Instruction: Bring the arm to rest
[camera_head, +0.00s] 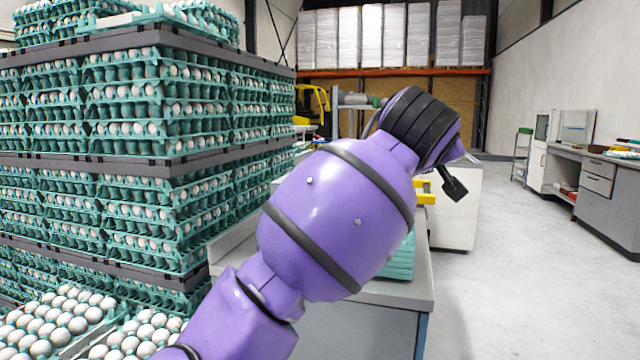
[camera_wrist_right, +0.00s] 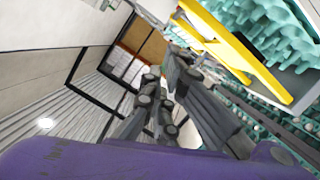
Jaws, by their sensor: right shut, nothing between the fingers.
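My purple right arm crosses the middle of the head view, coming up from the bottom and bending over a grey-topped table (camera_head: 413,295). Its wrist end has a black ribbed band, and a small dark part of my right gripper (camera_head: 453,186) shows beyond it; the rest is hidden. In the right wrist view my right gripper (camera_wrist_right: 160,108) is shut and empty, its dark fingers together. My left gripper is not in view.
Tall stacks of teal egg trays (camera_head: 130,105) stand close on the left. A teal tray (camera_head: 402,262) lies on the table, partly hidden by my arm. A yellow part (camera_wrist_right: 235,48) shows near my gripper. A workbench (camera_head: 605,185) stands right; the floor (camera_head: 520,270) before it is clear.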

